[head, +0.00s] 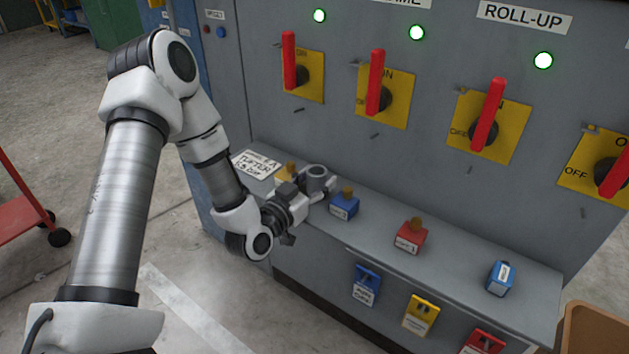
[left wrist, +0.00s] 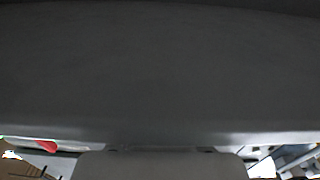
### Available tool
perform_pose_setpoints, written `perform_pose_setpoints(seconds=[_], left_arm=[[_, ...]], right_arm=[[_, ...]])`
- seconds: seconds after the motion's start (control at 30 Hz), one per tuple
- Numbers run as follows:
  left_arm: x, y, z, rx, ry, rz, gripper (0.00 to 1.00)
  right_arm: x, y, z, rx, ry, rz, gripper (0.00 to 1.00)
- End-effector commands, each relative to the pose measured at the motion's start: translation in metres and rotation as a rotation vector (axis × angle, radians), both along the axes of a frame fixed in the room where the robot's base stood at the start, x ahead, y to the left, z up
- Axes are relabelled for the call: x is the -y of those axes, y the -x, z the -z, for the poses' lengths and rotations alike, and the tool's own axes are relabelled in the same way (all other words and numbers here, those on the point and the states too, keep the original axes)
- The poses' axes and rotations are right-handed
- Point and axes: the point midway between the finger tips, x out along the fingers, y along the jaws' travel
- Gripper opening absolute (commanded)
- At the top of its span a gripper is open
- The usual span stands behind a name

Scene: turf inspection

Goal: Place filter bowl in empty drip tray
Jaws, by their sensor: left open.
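My left gripper (head: 312,190) is over the left part of the grey ledge, with its fingers open. A small grey, round, cup-like thing (head: 317,174) stands at its fingertips; it could be the filter bowl, but I cannot tell for sure. The fingers seem to be beside or around it, and contact is unclear. In the left wrist view a dark grey surface (left wrist: 160,70) fills most of the picture, very close. I see no clear drip tray in either view. My right gripper is not in view.
The grey ledge (head: 455,272) holds a blue padlock (head: 344,206), a red padlock (head: 410,237) and a blue block (head: 500,278). Tags hang on its front. Red-handled switches (head: 487,115) line the cabinet behind. A brown bin (head: 597,330) stands at lower right, a red cart (head: 20,205) at left.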

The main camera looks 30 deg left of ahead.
Motion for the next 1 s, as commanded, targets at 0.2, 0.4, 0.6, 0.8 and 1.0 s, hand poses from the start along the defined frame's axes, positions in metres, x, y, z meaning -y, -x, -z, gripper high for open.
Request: perform_pose_setpoints(seconds=[0.2, 0.4, 0.6, 0.8, 1.0], left_arm=[[-0.002, 0.023, -0.002, -0.004, 0.005, -0.002, 0.55], [-0.004, 0.078, -0.007, -0.009, 0.008, -0.004, 0.55], [-0.004, 0.111, -0.007, -0.006, -0.002, 0.001, 0.55], [0.009, 0.119, 0.014, -0.080, 0.001, 0.044, 0.55], [0.078, 0.159, 0.144, -0.731, 0.016, 0.216, 0.55]], right_arm=[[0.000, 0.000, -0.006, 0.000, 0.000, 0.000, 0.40], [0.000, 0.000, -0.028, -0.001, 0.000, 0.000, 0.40], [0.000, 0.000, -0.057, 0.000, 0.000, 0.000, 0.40], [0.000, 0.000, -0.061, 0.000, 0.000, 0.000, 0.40], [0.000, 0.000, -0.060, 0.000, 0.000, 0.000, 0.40]])
